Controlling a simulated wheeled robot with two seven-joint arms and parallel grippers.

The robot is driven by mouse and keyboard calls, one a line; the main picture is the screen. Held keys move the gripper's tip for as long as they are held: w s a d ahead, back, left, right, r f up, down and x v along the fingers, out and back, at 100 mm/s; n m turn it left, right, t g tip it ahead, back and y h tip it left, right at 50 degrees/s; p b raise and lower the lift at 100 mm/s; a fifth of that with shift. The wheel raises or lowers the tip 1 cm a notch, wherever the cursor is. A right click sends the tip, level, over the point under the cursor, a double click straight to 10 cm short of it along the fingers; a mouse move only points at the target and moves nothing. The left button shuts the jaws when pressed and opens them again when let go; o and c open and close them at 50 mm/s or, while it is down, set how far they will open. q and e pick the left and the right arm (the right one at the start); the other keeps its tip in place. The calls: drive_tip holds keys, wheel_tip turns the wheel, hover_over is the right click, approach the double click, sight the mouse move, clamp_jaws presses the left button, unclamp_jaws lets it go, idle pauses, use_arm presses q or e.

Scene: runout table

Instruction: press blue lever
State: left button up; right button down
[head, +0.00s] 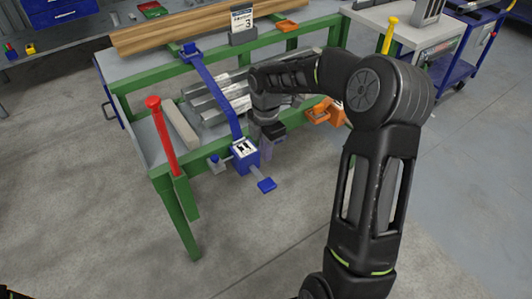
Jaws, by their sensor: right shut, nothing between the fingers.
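The blue lever (218,98) is a long blue bar. It runs from a blue block at the front edge of the green-framed table up to a blue grip near the table's back left. My right gripper (263,153) is just right of the base block, pointing down, shut and empty. Its fingertips are small and partly dark, and I cannot tell whether they touch the block. My left gripper is not in view.
A red upright lever (157,125) stands at the table's left corner. Orange parts (320,111) sit right of my gripper. Grey metal bars (205,104) lie on the table, with wooden planks (190,27) and a sign numbered 3 (242,24) behind. The floor in front is clear.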

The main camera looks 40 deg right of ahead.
sight(266, 184)
wheel_tip(266, 184, down, 12)
drive_tip(key=shift+r+b, duration=0.1)
drive_tip(key=shift+b, duration=0.35)
